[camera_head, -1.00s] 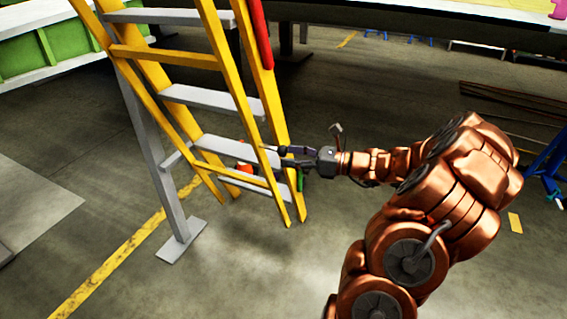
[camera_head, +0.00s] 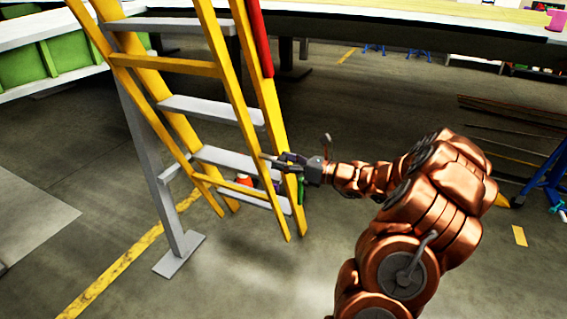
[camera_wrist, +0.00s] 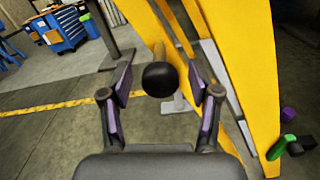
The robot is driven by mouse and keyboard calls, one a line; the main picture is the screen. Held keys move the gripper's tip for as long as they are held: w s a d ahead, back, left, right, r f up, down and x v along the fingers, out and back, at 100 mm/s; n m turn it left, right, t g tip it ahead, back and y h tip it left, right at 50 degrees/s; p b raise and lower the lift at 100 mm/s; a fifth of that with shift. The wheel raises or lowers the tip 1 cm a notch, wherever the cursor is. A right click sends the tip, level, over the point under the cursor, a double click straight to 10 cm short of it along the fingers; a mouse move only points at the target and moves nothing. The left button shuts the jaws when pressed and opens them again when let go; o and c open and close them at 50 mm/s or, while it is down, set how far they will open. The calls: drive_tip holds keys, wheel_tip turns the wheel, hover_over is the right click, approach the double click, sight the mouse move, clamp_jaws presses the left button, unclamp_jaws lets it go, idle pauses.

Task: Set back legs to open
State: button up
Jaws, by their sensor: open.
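The yellow ladder with grey steps (camera_head: 212,107) stands left of centre in the head view. Its frame with yellow crossbars (camera_head: 165,65), seemingly the back legs, is on the near side, close to the stepped frame at the bottom. My gripper (camera_head: 268,158) is at the right near leg, low on the ladder. In the wrist view, my gripper (camera_wrist: 162,92) has its fingers apart, with a dark round-ended bar (camera_wrist: 160,79) showing between them. I cannot tell whether it touches. Yellow ladder rails (camera_wrist: 245,80) fill the right side there.
A grey post with a foot plate (camera_head: 178,256) stands beside the ladder. Small orange and green items (camera_head: 300,187) lie by the ladder's base. A blue stand (camera_head: 545,180) is at the right. The floor between has free room.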

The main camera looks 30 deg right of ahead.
clamp_jaws()
idle(0.6)
